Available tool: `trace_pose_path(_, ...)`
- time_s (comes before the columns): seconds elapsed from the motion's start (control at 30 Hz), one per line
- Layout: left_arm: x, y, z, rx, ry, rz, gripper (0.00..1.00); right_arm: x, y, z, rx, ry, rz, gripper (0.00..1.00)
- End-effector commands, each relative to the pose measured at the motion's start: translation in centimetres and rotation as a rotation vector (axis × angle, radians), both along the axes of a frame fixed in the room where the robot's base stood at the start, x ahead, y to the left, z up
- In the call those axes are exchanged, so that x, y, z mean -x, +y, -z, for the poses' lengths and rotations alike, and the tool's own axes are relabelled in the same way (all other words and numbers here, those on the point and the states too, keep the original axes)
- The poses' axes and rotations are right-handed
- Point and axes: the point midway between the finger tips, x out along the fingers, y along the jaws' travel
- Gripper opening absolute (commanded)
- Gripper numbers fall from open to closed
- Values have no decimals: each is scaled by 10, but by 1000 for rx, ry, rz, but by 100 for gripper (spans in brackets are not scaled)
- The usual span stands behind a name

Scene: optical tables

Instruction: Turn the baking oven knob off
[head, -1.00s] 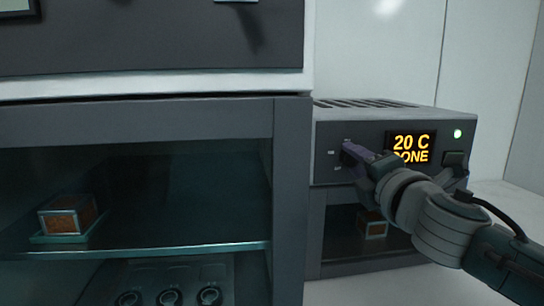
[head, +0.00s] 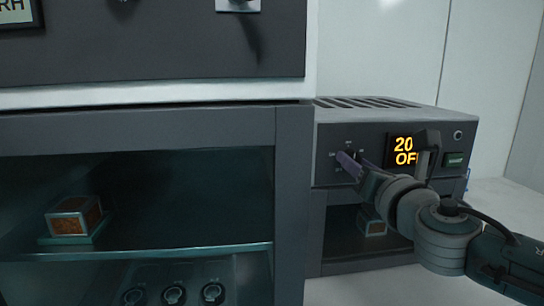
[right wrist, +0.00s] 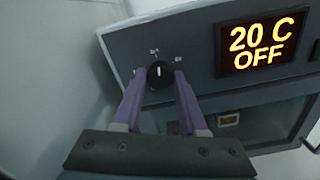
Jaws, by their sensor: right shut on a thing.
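The baking oven (head: 440,122) is a grey box with a slotted top, standing right of a larger cabinet. Its black knob (right wrist: 159,74) has a white pointer line, which looks close to upright in the right wrist view. My right gripper (head: 350,163) is at the knob, its two purple fingers shut on the knob's sides; the fingers also show in the right wrist view (right wrist: 158,80). The orange display (right wrist: 262,45) reads "20 C OFF"; my arm partly covers it in the head view. The round lamp (head: 458,135) is unlit. My left gripper is out of view.
A large glass-fronted cabinet (head: 293,180) fills the left, with a brown block in a metal frame (head: 75,217) on its shelf. Another small block (head: 372,226) sits behind the oven's window. Bare white bench top (head: 495,205) lies right of the oven.

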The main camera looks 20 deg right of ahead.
Motion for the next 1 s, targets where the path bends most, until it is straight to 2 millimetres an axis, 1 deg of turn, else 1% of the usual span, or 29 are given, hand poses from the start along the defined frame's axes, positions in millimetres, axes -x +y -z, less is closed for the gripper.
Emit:
trace_pose_path(0.13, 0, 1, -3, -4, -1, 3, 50, 0, 0, -2, 72, 15, 1, 0)
trace_pose_path(0.3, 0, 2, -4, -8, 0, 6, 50, 0, 0, -1, 122, 27, 0, 0)
trace_pose_path(0.87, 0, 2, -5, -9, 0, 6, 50, 0, 0, -1, 148, 33, -1, 0)
trace_pose_path(0.9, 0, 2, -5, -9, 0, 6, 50, 0, 0, -1, 148, 33, -1, 46)
trace_pose_path(1.0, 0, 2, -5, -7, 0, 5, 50, 0, 0, -1, 147, 34, -1, 57)
